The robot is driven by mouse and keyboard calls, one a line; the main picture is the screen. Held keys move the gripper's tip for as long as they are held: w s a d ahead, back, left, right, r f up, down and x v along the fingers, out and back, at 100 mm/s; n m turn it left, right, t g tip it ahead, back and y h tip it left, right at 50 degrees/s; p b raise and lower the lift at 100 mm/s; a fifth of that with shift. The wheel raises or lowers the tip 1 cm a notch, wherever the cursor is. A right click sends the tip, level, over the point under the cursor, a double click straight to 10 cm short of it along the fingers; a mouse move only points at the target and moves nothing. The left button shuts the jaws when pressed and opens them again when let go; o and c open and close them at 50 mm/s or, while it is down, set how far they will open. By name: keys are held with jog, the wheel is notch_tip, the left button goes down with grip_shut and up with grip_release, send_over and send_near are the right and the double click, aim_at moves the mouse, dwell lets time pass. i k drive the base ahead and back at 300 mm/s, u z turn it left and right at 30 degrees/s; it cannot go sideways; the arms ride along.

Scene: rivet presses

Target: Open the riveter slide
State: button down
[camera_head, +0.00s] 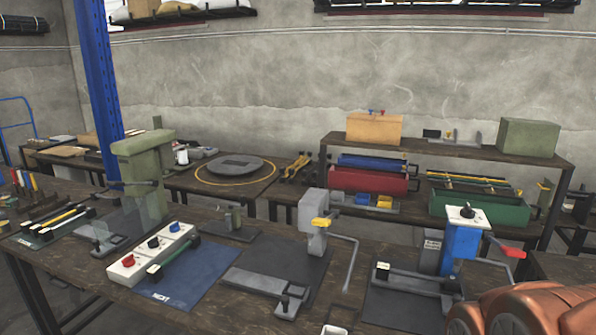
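A blue press (462,240) with a white top and a red handle (508,251) stands on the bench at right. A grey press (313,222) with a yellow part and a bent grey lever stands in the middle. A flat grey slide (262,284) with a black knob (285,304) lies before it. A green press (140,160) with a clear guard stands at left. I cannot tell which one the task means, or how far each slide is out. My gripper is not in view.
A white box with several coloured knobs (153,250) and a blue mat (195,278) lie on the bench (85,270) left of centre. Behind, a shelf (440,150) holds a wooden box, a green box and red, blue and green bins. A blue post (98,70) rises at left.

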aim_at(397, 282)
jog(key=k, duration=0.5)
jog(key=z, duration=1.25)
jog(key=i, duration=1.1)
jog(key=u, duration=1.85)
